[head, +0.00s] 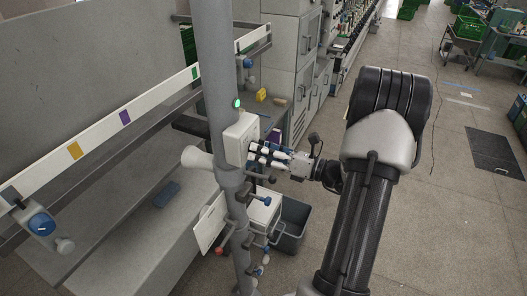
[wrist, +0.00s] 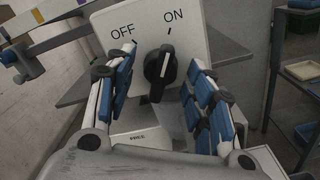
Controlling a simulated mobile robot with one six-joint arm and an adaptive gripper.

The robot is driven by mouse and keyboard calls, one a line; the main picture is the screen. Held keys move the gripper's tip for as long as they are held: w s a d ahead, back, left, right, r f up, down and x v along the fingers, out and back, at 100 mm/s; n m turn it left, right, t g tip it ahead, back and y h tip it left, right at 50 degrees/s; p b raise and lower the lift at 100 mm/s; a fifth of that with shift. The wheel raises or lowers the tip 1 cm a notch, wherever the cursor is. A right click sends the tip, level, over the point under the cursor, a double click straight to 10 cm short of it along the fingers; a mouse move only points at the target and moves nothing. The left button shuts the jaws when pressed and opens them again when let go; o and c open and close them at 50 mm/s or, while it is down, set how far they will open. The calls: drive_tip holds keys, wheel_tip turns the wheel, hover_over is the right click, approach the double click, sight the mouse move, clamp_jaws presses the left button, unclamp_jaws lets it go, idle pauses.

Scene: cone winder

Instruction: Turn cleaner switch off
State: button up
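The cleaner switch is a black rotary knob (wrist: 159,70) on a white box with OFF printed at the left and ON at the right. Its white line points up and to the right, toward the ON mark. In the head view the white switch box (head: 239,140) sits on a grey post, and the knob itself is hidden there. My gripper (wrist: 149,74) is open, with one blue-padded finger to each side of the knob and visible gaps between. In the head view my gripper (head: 268,155) is close to the right face of the box.
A green lamp (head: 237,103) glows above the box on the grey post (head: 215,60). A white funnel-like part (head: 196,157) sticks out left of the post. Below are a small white box (head: 264,207) and a dark bin (head: 291,222). Open floor lies to the right.

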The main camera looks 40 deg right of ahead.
drive_tip(key=c, duration=1)
drive_tip(key=shift+o, duration=0.2)
drive_tip(key=shift+n, duration=0.3)
drive_tip(key=n+b, duration=1.1)
drive_tip(key=b, duration=0.1)
drive_tip(key=shift+d, duration=0.15)
drive_tip(key=shift+n+b, duration=0.3)
drive_tip(key=shift+b, duration=0.15)
drive_tip(key=o, duration=1.1)
drive_tip(key=shift+c, duration=0.2)
